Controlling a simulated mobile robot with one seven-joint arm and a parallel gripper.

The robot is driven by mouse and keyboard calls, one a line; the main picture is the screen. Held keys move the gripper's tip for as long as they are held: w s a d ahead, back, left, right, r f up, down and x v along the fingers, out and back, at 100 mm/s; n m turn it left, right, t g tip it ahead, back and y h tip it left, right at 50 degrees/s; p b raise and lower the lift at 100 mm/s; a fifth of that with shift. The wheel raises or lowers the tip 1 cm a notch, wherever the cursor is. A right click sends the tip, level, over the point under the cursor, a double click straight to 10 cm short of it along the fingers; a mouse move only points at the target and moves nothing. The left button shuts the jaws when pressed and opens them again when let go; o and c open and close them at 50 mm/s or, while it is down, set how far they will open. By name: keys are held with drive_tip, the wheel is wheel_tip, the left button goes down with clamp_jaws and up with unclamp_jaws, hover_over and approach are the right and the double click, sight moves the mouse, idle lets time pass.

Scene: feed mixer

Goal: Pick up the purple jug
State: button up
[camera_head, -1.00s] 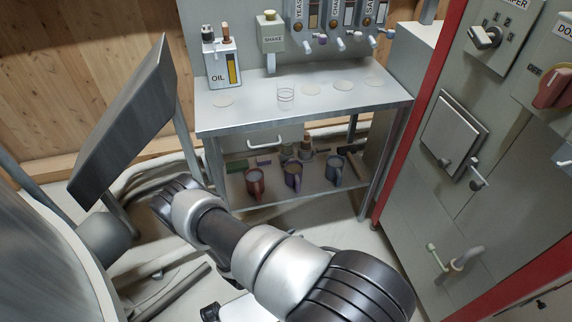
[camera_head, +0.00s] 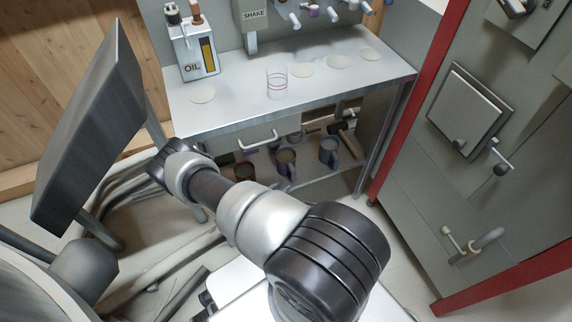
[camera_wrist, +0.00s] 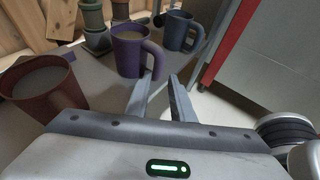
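The purple jug (camera_wrist: 132,52) stands upright on the lower shelf in the wrist view, its handle on the right side. In the head view it (camera_head: 286,161) is the middle one of three jugs under the bench. My gripper (camera_wrist: 158,84) is open in the wrist view, its two fingers apart just in front of the jug. The fingertips are close to the jug's lower part and handle. I cannot tell whether they touch it. Nothing is between the fingers. In the head view my arm hides the gripper.
A red-brown jug (camera_wrist: 42,88) stands left of the purple jug, and a blue-grey jug (camera_wrist: 180,31) behind it to the right. Stacked green containers (camera_wrist: 95,25) stand behind. The bench top (camera_head: 235,110) is above the shelf. A red-edged cabinet (camera_wrist: 228,45) is on the right.

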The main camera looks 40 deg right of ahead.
sight(292, 178)
drive_tip(key=b+x, duration=0.2)
drive_tip(key=x, duration=0.7)
drive_tip(key=shift+w+d+f+b, duration=0.15)
drive_tip(key=shift+w+b, duration=0.05)
drive_tip(key=shift+b, duration=0.1)
clamp_jaws()
